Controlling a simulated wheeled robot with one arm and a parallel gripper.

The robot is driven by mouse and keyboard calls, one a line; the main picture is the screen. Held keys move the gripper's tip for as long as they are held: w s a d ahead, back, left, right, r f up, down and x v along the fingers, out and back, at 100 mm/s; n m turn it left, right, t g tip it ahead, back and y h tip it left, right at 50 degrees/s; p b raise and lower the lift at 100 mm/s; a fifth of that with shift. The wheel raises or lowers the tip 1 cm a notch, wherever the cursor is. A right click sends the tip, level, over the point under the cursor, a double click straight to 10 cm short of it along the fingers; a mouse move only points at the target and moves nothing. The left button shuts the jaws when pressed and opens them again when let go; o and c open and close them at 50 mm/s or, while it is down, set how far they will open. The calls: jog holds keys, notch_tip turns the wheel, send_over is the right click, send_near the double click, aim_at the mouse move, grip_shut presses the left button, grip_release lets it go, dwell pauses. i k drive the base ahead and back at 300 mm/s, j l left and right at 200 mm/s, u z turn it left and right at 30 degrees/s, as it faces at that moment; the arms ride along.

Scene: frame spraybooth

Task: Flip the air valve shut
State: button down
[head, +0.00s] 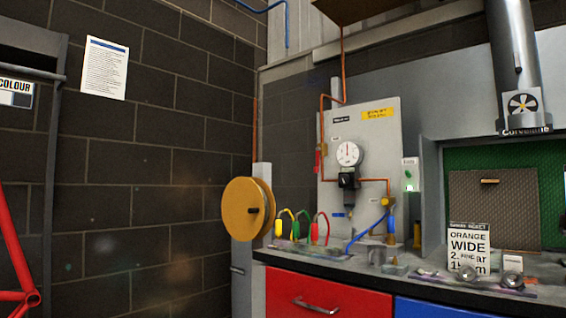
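A grey-white panel (375,130) stands at the back of the bench and carries copper pipework. A small red lever (319,162) sits on the left vertical pipe and hangs roughly in line with it; it looks like a valve handle. A round white gauge (348,153) is right of it, above a black regulator (348,180). A brass fitting (386,202) with a blue part (391,222) below it is at the panel's lower right. The labels are too small to read, so I cannot tell which part is the air valve. My gripper is not in view.
A grey worktop (400,270) with red (325,295) and blue drawers runs below the panel. Coloured hoses (300,225), small jars and an "ORANGE WIDE" card (468,247) stand on it. A yellow reel (247,209) juts out at left. A red frame (15,250) is at far left.

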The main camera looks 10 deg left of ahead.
aim_at(318, 150)
jog(key=u, duration=0.4)
jog(key=i+j+u, duration=0.1)
jog(key=i+j, duration=0.5)
jog(key=j, duration=0.3)
jog(key=i+j+u, duration=0.1)
jog(key=i+j, duration=0.5)
jog(key=j, duration=0.2)
jog(key=i+j+u, duration=0.1)
jog(key=i+j, duration=0.55)
jog(key=j, duration=0.15)
